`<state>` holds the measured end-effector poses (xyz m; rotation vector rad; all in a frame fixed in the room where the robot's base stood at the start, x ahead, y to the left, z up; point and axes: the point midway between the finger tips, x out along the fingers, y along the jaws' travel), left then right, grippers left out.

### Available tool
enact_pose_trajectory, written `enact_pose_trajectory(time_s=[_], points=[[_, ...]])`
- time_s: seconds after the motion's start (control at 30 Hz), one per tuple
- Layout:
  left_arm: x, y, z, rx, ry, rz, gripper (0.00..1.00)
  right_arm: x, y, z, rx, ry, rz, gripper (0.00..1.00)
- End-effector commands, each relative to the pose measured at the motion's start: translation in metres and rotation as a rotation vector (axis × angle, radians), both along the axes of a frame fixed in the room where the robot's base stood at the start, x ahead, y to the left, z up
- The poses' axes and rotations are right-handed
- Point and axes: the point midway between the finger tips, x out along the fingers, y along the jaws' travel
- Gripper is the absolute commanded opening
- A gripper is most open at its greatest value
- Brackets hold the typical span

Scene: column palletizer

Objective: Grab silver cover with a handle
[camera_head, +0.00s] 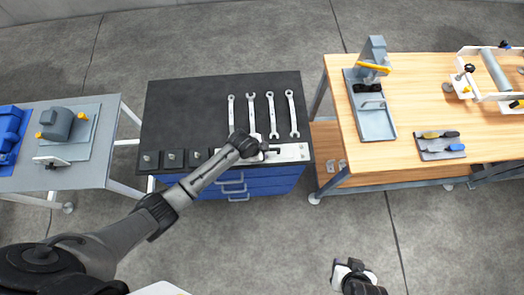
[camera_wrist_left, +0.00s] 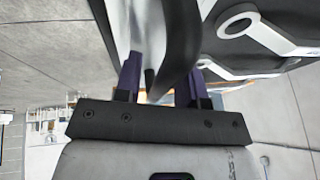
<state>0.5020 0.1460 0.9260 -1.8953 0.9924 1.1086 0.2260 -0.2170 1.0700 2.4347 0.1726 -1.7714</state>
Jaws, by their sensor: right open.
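The silver cover (camera_head: 291,152) is a flat metal plate at the front right of the black-topped bench, with a dark handle on it. My left gripper (camera_head: 262,148) is over its left part, and the arm hides some of the plate. In the left wrist view, the two dark purple fingers (camera_wrist_left: 161,85) stand apart. A dark curved handle (camera_wrist_left: 182,50) shows between them, with a bright silver surface beside it. I cannot tell whether the fingers touch it. My right gripper (camera_head: 350,272) is open and empty at the bottom of the head view, away from the benches.
Several wrenches (camera_head: 271,115) lie behind the cover on the black bench top (camera_head: 185,105). Small dark blocks (camera_head: 172,159) sit along its front left. A wooden table (camera_head: 430,105) with tools stands right, a grey table (camera_head: 95,180) left. Open floor lies in front.

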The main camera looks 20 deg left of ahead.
Motion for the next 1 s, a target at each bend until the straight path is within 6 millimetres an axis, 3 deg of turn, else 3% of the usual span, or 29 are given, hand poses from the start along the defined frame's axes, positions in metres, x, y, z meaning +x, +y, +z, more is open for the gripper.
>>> enact_pose_trajectory(time_s=[0.37, 1.0], points=[[-0.0002, -0.0001, 0.0, 0.0, 0.0, 0.0, 0.0, 0.0, 0.0015, 0.0001, 0.005, 0.0, -0.004, 0.43], [0.001, -0.0008, 0.0019, -0.003, -0.004, 0.0, 0.0, -0.0002, -0.0015, 0.0001, -0.005, 0.0, 0.004, 0.43]])
